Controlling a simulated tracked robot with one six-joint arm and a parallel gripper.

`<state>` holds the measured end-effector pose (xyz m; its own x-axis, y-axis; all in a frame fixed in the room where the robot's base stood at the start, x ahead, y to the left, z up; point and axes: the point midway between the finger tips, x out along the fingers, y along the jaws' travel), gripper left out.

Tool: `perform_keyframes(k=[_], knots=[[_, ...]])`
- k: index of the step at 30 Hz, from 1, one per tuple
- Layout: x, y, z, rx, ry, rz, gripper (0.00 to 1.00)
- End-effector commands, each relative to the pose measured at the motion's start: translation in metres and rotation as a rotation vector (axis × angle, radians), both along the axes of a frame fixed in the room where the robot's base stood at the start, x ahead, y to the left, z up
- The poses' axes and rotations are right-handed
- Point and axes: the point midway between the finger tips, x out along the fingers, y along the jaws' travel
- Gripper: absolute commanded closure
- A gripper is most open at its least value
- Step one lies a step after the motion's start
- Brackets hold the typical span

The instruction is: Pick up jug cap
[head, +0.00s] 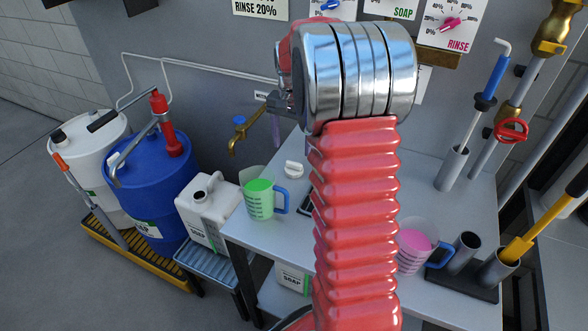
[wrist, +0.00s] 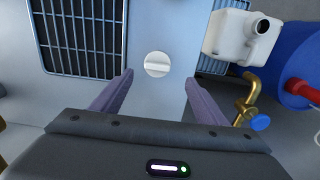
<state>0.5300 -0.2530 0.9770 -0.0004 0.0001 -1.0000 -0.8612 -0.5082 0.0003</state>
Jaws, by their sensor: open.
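The jug cap (head: 293,169) is a small white round cap with a raised bar across its top. It lies on the grey table (head: 255,235), behind the green-filled measuring jug. In the wrist view the cap (wrist: 157,65) shows just beyond and between the fingertips. My gripper (wrist: 159,78) is open, with two purple fingers spread apart and nothing between them. In the head view it is mostly hidden behind my red arm; a purple finger shows above the cap. The white soap jug (head: 207,205) stands left of the table with its neck open.
The green-filled measuring jug (head: 260,199) stands near the cap. A pink-filled jug (head: 415,250) and metal holders (head: 460,252) stand to the right. A brass tap (head: 240,135) projects from the wall. A blue drum (head: 150,195) stands at left.

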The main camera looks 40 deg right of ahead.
Motion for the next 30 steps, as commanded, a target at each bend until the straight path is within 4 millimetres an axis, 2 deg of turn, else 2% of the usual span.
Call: perform_keyframes(k=[3,6,20,30], knots=[[-0.001,0.000,-0.018,0.002,0.003,0.000,0.33],[0.000,0.000,-0.026,0.000,0.000,0.000,0.33],[-0.001,-0.001,-0.033,0.001,0.001,-0.002,0.33],[-0.007,-0.002,-0.074,0.001,0.002,-0.002,0.33]])
